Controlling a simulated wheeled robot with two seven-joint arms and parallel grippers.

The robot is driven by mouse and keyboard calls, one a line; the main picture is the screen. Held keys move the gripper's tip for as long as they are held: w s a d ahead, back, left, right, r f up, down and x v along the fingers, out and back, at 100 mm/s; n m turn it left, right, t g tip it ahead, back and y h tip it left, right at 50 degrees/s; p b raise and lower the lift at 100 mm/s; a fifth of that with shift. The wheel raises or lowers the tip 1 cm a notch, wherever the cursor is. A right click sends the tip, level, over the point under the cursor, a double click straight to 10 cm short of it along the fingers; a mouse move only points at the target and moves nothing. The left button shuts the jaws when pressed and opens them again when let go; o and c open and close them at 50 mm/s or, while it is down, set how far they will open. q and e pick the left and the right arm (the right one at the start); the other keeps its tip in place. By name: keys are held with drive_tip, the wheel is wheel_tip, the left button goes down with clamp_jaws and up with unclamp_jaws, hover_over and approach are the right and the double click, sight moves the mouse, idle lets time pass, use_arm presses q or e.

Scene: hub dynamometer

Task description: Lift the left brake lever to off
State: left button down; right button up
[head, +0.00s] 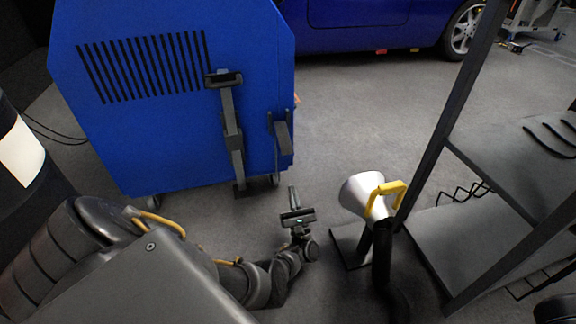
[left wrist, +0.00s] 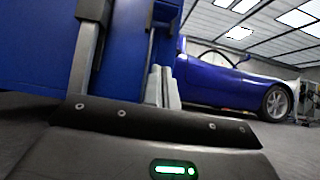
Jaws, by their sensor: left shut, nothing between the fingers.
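A blue cabinet (head: 150,140) stands at the left of the head view. A long grey upright bar with a black crosspiece (head: 230,125) is on its front, and a shorter dark lever-like part (head: 283,137) is near its right edge. I cannot tell which of them is the left brake lever. My left gripper (head: 293,192) is shut and empty, in front of and below the shorter part, apart from it. In the left wrist view its fingers (left wrist: 164,86) are together; the grey bar (left wrist: 86,60) shows to their left and a dark rod behind them. My right gripper is not in view.
A white funnel with a yellow handle (head: 386,200) on a black hose stands right of my left gripper. A dark shelf rack (head: 470,250) fills the right side. A blue car (head: 390,25) is at the back. The grey floor between is clear.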

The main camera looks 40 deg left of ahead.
use_arm(q)
drive_tip(key=shift+f, duration=0.1)
drive_tip(key=p, duration=0.3)
approach(283, 139)
drive_tip(key=shift+w+a, duration=1.35)
drive_tip(key=shift+r, duration=0.3)
